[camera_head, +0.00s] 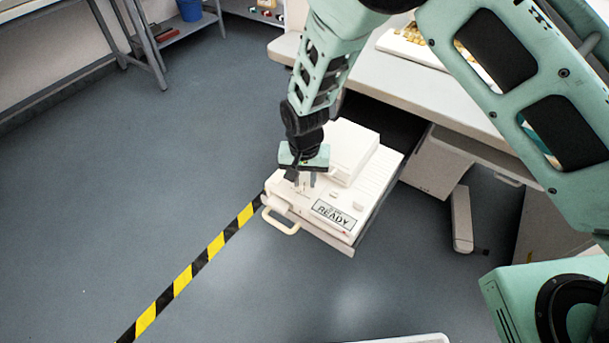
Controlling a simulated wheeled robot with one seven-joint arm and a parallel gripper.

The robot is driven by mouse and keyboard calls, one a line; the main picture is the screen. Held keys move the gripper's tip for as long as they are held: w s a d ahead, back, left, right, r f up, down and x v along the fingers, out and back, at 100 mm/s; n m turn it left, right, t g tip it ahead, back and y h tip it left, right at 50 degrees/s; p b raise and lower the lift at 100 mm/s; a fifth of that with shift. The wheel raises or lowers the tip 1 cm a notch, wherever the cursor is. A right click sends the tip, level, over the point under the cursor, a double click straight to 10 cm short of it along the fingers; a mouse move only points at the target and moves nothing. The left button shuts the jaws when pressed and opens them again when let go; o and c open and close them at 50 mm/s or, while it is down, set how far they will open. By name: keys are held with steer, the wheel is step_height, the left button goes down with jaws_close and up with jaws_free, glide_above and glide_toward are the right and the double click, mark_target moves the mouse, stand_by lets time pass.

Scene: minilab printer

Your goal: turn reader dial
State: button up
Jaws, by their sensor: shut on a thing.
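The reader (372,185) is a white boxy device with a raised block on top and a label that reads READY (333,215). It sits on a pulled-out drawer with a looped handle (280,222) at its front left. My gripper (305,184) points down over the left part of the reader's top. Its fingers are closed together at the panel, where the dial would be gripped. The dial itself is hidden by the fingers, so its angle cannot be told.
A white bench (440,95) with a tray of small yellowish items (412,46) stands behind the reader. Yellow and black floor tape (190,270) runs to the lower left. A shelf with a blue bin (190,10) stands at the upper left. The floor at left is clear.

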mark_target(305, 181)
steer(key=shift+n, duration=0.7)
steer(key=o, duration=1)
step_height(305, 181, up, 18)
steer(key=p, duration=0.1)
steer(key=shift+f, duration=0.25)
